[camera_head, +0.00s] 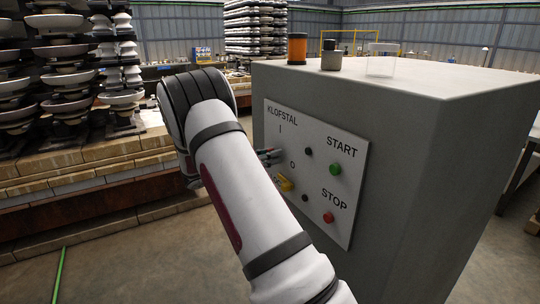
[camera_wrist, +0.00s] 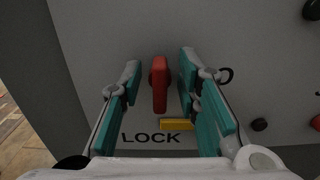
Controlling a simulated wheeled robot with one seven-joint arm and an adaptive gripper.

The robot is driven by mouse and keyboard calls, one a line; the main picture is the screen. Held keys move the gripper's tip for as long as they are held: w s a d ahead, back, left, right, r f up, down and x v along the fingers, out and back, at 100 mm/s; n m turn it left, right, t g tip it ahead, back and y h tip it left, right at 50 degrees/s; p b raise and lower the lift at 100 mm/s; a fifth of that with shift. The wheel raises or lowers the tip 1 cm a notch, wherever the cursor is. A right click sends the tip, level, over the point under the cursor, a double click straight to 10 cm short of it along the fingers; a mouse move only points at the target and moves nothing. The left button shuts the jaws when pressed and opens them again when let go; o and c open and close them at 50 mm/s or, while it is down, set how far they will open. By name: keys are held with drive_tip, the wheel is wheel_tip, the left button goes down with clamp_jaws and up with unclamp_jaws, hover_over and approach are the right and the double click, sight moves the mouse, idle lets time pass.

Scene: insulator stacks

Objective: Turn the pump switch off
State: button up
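The pump switch is a red handle (camera_wrist: 159,88) on the grey panel, upright in the wrist view. The "O" mark (camera_wrist: 226,75) is to its right and the word "LOCK" is below it. A yellow piece (camera_wrist: 177,125) sits just under the handle, and it also shows in the head view (camera_head: 286,184). My gripper (camera_wrist: 159,66) is open, with one teal finger on each side of the handle and visible gaps between. In the head view my gripper (camera_head: 268,156) is at the panel's left part, and my arm hides most of the switch.
The white panel (camera_head: 348,225) on the grey cabinet (camera_head: 430,190) carries a green START button (camera_head: 336,169), a red STOP button (camera_head: 328,217) and black knobs. An orange-and-black cylinder (camera_head: 297,48) and a grey one (camera_head: 331,56) stand on top. Insulator stacks (camera_head: 65,75) stand at left.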

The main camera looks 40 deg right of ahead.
clamp_jaws()
drive_tip(key=m+b, duration=0.1)
drive_tip(key=m, duration=0.5)
drive_tip(key=shift+a, duration=0.1)
drive_tip(key=m, duration=0.5)
drive_tip(key=shift+s+f+m+b, duration=0.1)
drive_tip(key=shift+s+m+b, duration=0.05)
drive_tip(key=shift+m+b, duration=0.25)
drive_tip(key=m, duration=0.6)
drive_tip(key=shift+f, duration=0.15)
idle(0.3)
